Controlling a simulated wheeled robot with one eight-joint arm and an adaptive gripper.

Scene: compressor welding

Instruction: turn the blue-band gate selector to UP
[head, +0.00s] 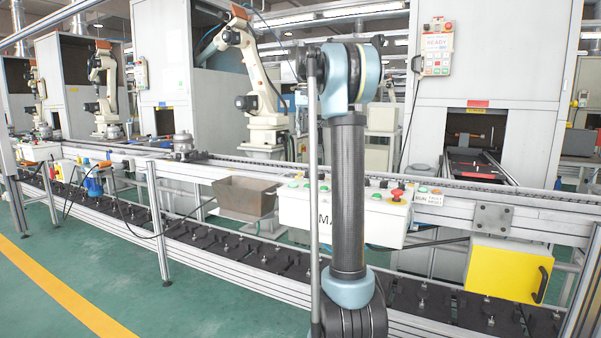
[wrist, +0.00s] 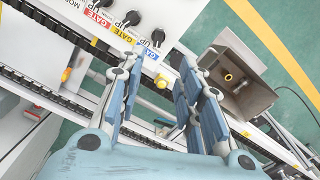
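In the wrist view, the blue-band gate selector is a black knob (wrist: 158,36) on a white panel, beside a blue GATE label (wrist: 156,53) and the word UP. Which way its pointer faces is too small to tell. Similar black knobs with yellow (wrist: 125,33) and red labels sit further up and left. My gripper (wrist: 163,64) has its blue-grey fingers spread, with nothing between them. The selector lies beyond the fingertips, apart from them. In the head view, the white control box (head: 297,212) is partly hidden behind my arm; my gripper does not show there.
A yellow knob or button (wrist: 161,83) shows between the fingers in the wrist view. A brown metal bin (head: 245,196) hangs left of the box, close to the right finger in the wrist view (wrist: 252,100). A red emergency button (head: 397,196) and conveyor rails are nearby.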

